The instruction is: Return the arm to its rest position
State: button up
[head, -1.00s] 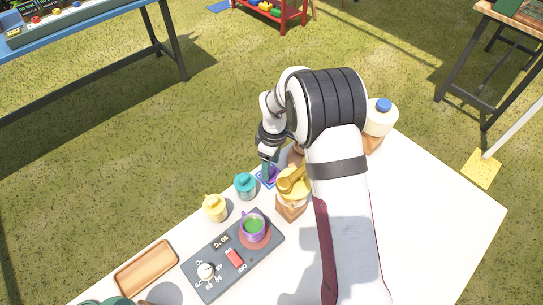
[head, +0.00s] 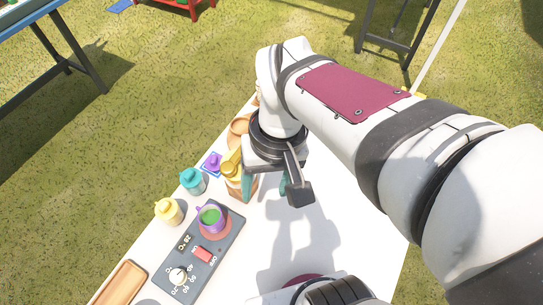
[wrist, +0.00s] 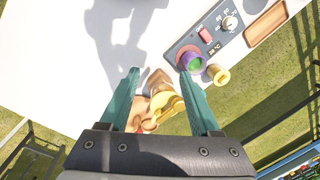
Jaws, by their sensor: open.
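I cannot tell how high the fingers are over the table. Part of the jar is hidden behind my gripper in the head view.
A dark control panel (head: 190,262) holds a purple cup (head: 211,219) with green contents. A teal pot (head: 193,182), a yellow pot (head: 168,211) and a purple item (head: 214,163) stand along the table's left edge. A wooden tray (head: 120,284) lies at the front. The right side is clear.

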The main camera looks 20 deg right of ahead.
jog(key=s+f+m, duration=0.1)
jog(key=s+m, duration=0.3)
jog(key=s, duration=0.3)
jog(key=shift+s+d+f+m, duration=0.3)
jog(key=shift+s+m, duration=0.05)
jog(key=shift+m, duration=0.05)
